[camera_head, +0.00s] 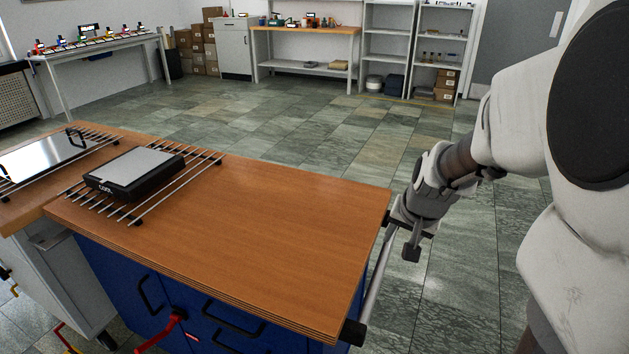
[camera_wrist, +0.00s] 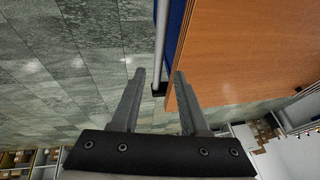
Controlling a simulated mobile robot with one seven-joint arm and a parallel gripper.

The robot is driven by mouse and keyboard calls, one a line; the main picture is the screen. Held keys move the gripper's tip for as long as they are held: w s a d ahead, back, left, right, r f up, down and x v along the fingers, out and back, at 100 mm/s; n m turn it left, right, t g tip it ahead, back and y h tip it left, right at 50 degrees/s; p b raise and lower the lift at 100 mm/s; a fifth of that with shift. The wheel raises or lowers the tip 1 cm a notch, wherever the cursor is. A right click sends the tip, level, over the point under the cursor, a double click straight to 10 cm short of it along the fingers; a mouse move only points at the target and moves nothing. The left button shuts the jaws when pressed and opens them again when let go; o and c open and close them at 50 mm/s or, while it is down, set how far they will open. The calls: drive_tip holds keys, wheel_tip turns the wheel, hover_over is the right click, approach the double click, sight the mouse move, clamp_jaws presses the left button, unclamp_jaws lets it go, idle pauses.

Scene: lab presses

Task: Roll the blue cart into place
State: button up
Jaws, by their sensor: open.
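The blue cart (camera_head: 255,235) has a wooden top and blue drawers with black handles; it fills the front of the head view. A grey push bar (camera_head: 376,280) runs along its right end on black brackets. In the wrist view, the cart top (camera_wrist: 250,50) is on the right and the bar (camera_wrist: 162,40) runs down from the top edge. My gripper (camera_head: 401,238) is at the bar's far end, by the cart's far right corner. In the wrist view its fingers (camera_wrist: 160,75) are apart, with the bar's end appearing between them. I cannot tell whether they touch it.
A black device marked COOL (camera_head: 132,172) sits on a wire rack on the cart top. A grey-white unit (camera_head: 75,285) with a wooden top adjoins the cart's left side. Tiled floor (camera_head: 320,140) is open behind and right. Benches and shelves (camera_head: 385,45) line the far wall.

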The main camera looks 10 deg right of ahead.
sight(381, 266)
drive_tip(key=b+x, duration=0.6)
drive_tip(key=x, duration=1.1)
drive_tip(key=shift+s+b, duration=0.1)
drive_tip(key=shift+b, duration=0.2)
drive_tip(key=shift+a, duration=0.1)
clamp_jaws()
idle(0.5)
